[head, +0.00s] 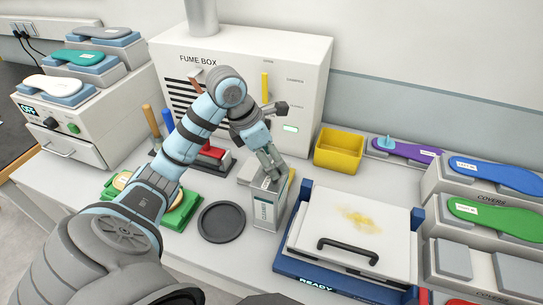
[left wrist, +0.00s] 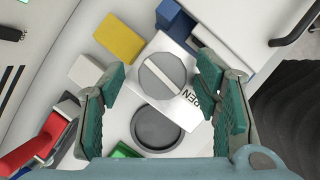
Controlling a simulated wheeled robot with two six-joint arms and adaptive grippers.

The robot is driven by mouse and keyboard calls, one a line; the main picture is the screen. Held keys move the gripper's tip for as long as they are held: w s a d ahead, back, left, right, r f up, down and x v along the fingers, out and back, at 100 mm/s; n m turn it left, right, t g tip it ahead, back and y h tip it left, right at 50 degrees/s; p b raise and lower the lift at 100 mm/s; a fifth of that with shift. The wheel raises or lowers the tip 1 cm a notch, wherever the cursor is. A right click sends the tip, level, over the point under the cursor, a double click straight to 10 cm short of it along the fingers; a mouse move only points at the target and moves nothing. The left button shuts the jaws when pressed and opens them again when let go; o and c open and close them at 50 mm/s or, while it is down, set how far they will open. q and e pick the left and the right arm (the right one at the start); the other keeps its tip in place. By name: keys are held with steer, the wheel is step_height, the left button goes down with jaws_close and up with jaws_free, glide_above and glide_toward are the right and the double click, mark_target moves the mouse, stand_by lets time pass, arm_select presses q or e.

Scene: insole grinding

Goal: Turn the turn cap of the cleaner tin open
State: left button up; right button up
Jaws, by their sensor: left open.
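The cleaner tin (head: 266,215) is a pale box-shaped can standing upright on the bench, just right of a dark round dish. In the left wrist view its light top (left wrist: 186,105) carries a round grey turn cap (left wrist: 148,82) with a white bar running diagonally across it. Part of the lettering "OPEN" shows beside the cap. My left gripper (head: 270,176) points down over the tin's top and hides the cap in the head view. In the left wrist view my left gripper's fingers (left wrist: 160,72) are apart, one on each side of the cap. My right gripper is in neither view.
The dark round dish (head: 222,222) lies left of the tin. A white lidded press (head: 345,215) stands close on the right. A yellow bin (head: 339,150) is behind right, the fume box (head: 290,75) behind. A green tray (head: 180,216) is at left.

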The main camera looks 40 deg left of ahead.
arm_select(q)
steer(key=shift+s+r, duration=0.1)
steer(key=shift+s, duration=0.25)
steer(key=c, duration=1.1)
steer(key=shift+n, duration=0.7)
steer(key=shift+c, duration=0.2)
steer(key=shift+y, duration=0.3)
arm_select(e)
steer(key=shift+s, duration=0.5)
arm_select(q)
steer(key=o, duration=1)
steer(key=shift+c, duration=0.2)
steer(key=shift+o, duration=0.9)
steer(key=shift+w, duration=0.2)
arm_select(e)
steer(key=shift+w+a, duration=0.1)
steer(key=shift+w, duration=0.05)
